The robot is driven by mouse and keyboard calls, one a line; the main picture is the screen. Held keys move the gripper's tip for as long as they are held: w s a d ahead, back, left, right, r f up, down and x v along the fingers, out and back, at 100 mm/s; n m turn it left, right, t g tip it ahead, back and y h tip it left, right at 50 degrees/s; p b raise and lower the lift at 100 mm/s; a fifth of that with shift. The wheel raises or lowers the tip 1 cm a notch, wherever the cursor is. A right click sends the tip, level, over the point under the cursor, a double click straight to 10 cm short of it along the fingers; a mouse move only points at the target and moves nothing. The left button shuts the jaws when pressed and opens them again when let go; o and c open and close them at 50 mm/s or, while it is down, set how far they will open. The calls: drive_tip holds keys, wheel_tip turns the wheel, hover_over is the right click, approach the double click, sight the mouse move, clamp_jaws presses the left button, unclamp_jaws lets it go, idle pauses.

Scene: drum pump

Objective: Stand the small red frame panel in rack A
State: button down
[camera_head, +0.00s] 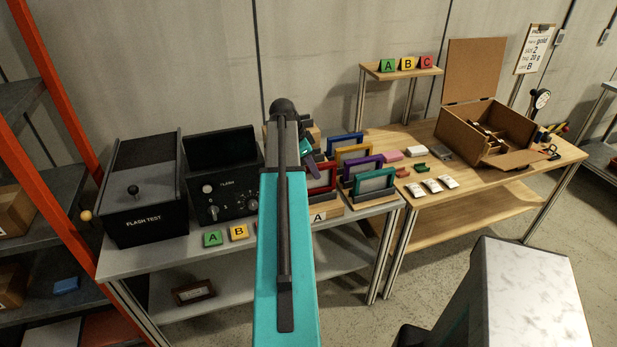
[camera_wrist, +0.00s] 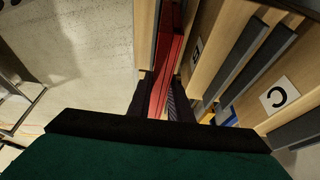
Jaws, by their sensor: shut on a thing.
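The small red frame panel (camera_head: 323,178) is upright in my gripper (camera_head: 312,166), which is shut on it. In the wrist view the red panel (camera_wrist: 168,55) runs up from between the two dark fingers (camera_wrist: 160,103). Rack A's wooden base (camera_head: 335,213) bears a white card with a black A and lies just below the panel in the head view. Light wood shows on both sides of the panel in the wrist view. I cannot tell whether its lower edge touches the rack. My arm hides part of the rack.
Blue (camera_head: 345,139), yellow (camera_head: 352,153), purple (camera_head: 362,166) and green (camera_head: 375,182) frames stand close on the right. A black control box (camera_head: 222,180) and green and yellow letter blocks are on the left. A wooden table (camera_head: 450,190) adjoins at right.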

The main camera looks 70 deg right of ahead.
sight(318, 187)
drive_tip(key=shift+w+f+b, duration=0.3)
drive_tip(key=shift+f, duration=0.25)
drive_tip(key=shift+a+b+x, duration=0.2)
drive_tip(key=shift+b+x, duration=0.2)
drive_tip(key=shift+x, duration=0.45)
drive_tip(key=shift+w+f, duration=0.1)
drive_tip(key=shift+f, duration=0.3)
drive_tip(key=shift+f, duration=0.15)
drive_tip(key=c, duration=1.6)
unclamp_jaws()
drive_tip(key=shift+b+v, duration=1.5)
drive_tip(key=shift+v, duration=4.65)
drive_tip(key=shift+a, duration=0.1)
